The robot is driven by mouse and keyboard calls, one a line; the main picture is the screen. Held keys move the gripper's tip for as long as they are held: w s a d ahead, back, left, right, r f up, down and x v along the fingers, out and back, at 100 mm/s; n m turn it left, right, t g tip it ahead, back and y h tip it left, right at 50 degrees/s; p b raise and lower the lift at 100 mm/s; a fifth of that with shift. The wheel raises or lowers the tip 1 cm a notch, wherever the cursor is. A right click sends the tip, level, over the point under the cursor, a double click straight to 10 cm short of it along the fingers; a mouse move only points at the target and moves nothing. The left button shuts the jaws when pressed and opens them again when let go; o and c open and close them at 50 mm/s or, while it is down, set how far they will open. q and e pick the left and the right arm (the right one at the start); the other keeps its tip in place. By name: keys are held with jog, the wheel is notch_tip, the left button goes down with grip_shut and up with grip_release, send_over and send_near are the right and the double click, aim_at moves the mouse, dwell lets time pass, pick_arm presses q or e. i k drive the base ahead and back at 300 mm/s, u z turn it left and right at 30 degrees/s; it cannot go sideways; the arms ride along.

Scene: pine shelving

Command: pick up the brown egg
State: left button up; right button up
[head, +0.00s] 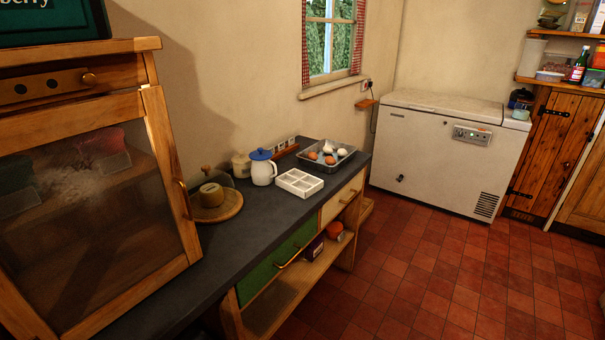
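Two brown eggs lie in a grey metal tray (319,168) on the dark worktop in the head view. One brown egg (312,155) is at the tray's left side and another brown egg (330,160) is nearer its front. White eggs (342,152) lie beside them; small details in the tray are hard to make out. Neither of my grippers shows in this view.
The dark worktop (262,205) also holds a white divided box (299,183), a white jug with blue lid (262,170) and a round wooden board (218,212). A wooden cabinet (160,130) stands at left. The red tiled floor (430,275) is open.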

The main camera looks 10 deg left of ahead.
aim_at(311, 156)
jog(key=u, duration=0.1)
jog(key=k, duration=0.45)
jog(key=z, duration=1.35)
jog(key=i, duration=1.45)
jog(key=z, duration=0.5)
jog(key=i, duration=1.4)
jog(key=u, duration=1.5)
jog(key=i, duration=0.95)
jog(key=u, duration=1)
